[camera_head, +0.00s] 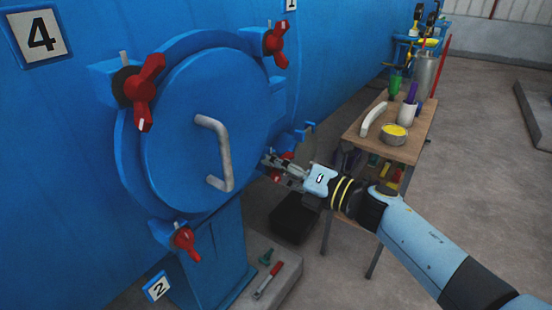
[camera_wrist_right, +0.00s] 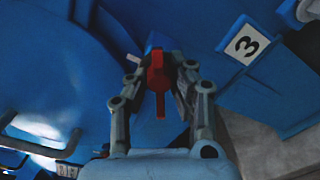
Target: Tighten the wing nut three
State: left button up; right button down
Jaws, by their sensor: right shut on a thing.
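The red wing nut three (camera_wrist_right: 158,78) sits at the lower right of the round blue autoclave door (camera_head: 205,125), beside the number 3 plate (camera_wrist_right: 246,44) in the right wrist view. My right gripper (camera_wrist_right: 161,68) has its two fingers on either side of this wing nut and is shut on it. In the head view the right gripper (camera_head: 270,165) reaches in from the right and partly hides the red nut (camera_head: 287,156). My left gripper is not in view.
Other red wing nuts sit at the door's upper left (camera_head: 146,90), upper right (camera_head: 276,42) and bottom (camera_head: 184,240). A grey handle (camera_head: 220,150) stands out from the door.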

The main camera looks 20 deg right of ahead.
jog(key=m+p, duration=0.1)
jog(key=m, duration=0.1)
jog(key=m+p, duration=0.1)
jog(key=m, duration=0.1)
jog(key=m+p, duration=0.1)
jog(key=m, duration=0.1)
jog(key=shift+r+m+p, duration=0.25)
jog(key=shift+m+p, duration=0.05)
jog(key=shift+p, duration=0.1)
jog(key=m+p, duration=0.2)
jog(key=m, duration=0.3)
jog(key=shift+r+p, duration=0.1)
jog(key=shift+p, duration=0.25)
jog(key=m+p, duration=0.2)
jog(key=m, duration=0.4)
jog(key=shift+d+m, duration=0.1)
jog(key=shift+m, duration=0.2)
jog(key=m+p, duration=0.1)
jog(key=m, duration=0.4)
jog(key=shift+w+d+m+p, duration=0.1)
jog(key=shift+m+p, duration=0.2)
jog(key=c, duration=1.2)
grip_release()
jog(key=shift+o, duration=0.2)
